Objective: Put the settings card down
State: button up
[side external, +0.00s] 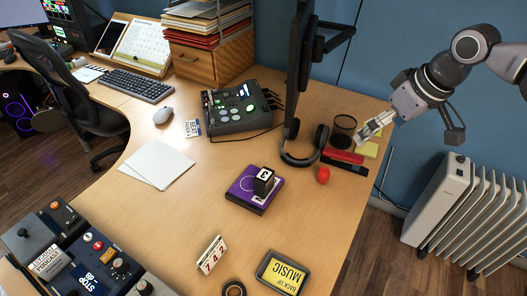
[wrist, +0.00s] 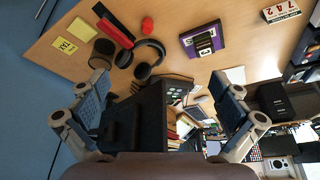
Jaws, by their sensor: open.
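My gripper (side external: 368,131) is open above the desk's right end, by the dark mesh cup (side external: 343,130). In the wrist view its fingers (wrist: 160,88) are spread wide with nothing visible between them. I cannot tell for sure which item is the settings card. A small white and blue printed card (side external: 192,128) lies flat left of the grey mixer. A white card reading 7 4 2 (side external: 212,255) stands near the front edge; it also shows in the wrist view (wrist: 281,11). My gripper is apart from both.
A purple box (side external: 243,194) with a black numbered block (side external: 264,182) on it is mid-desk. Headphones (side external: 300,159), a red ball (side external: 323,175) and a monitor (side external: 301,70) stand near my gripper. White paper sheets (side external: 153,164) lie left. Bare desk surrounds the purple box.

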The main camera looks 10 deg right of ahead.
jog(key=s+d+f+m+t+h, duration=0.1)
jog(key=s+d+f, duration=0.4)
jog(key=s+d, duration=0.6)
jog(key=d+m+t, duration=0.1)
jog(key=d+m, duration=0.1)
jog(key=shift+d+t, duration=0.3)
jog(key=shift+t, duration=0.1)
